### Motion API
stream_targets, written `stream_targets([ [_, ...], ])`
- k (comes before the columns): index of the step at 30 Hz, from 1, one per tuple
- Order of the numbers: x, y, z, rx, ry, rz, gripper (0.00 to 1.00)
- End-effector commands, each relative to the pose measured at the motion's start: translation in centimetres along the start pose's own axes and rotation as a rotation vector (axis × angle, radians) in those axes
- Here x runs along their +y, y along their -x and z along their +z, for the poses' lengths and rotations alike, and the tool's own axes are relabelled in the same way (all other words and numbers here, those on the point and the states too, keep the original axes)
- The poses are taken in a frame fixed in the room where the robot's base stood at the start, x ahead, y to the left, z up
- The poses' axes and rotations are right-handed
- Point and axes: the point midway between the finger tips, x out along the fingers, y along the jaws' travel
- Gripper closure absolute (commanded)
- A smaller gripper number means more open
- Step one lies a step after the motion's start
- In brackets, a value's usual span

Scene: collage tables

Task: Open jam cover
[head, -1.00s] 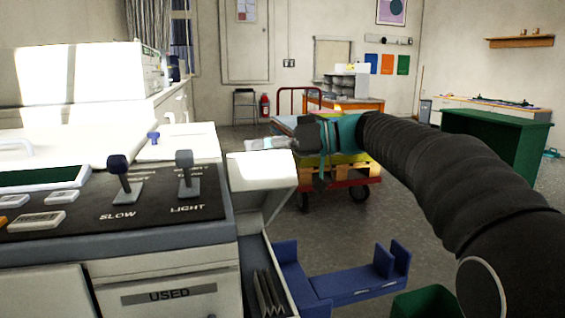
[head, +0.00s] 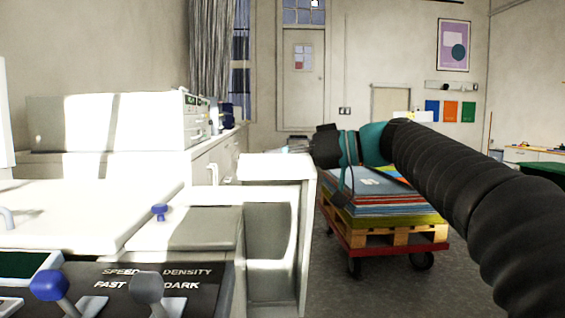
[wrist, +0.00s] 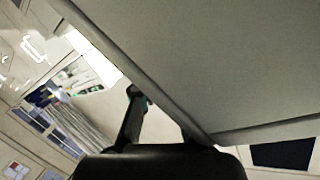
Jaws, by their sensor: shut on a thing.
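The white jam cover (head: 276,167) is at the right end of the white machine in the head view. In the wrist view a large grey panel (wrist: 220,65), which looks like the cover, fills the upper right. I cannot tell exactly how far the cover is swung.
A pallet cart (head: 398,241) stacked with coloured sheets stands behind my arm at right. Grey floor (head: 375,296) is clear in front of it.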

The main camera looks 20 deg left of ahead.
Motion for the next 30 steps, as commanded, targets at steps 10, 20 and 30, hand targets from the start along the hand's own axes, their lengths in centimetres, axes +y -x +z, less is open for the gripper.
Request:
stream_targets([
  [10, 2.1, 0.0, 1.5, -0.018, -0.025, 0.022, 1.00],
  [20, 1.9, -0.4, 1.5, -0.022, -0.024, 0.015, 0.47],
  [30, 1.6, 0.6, 1.4, -0.023, -0.021, 0.013, 0.47],
])
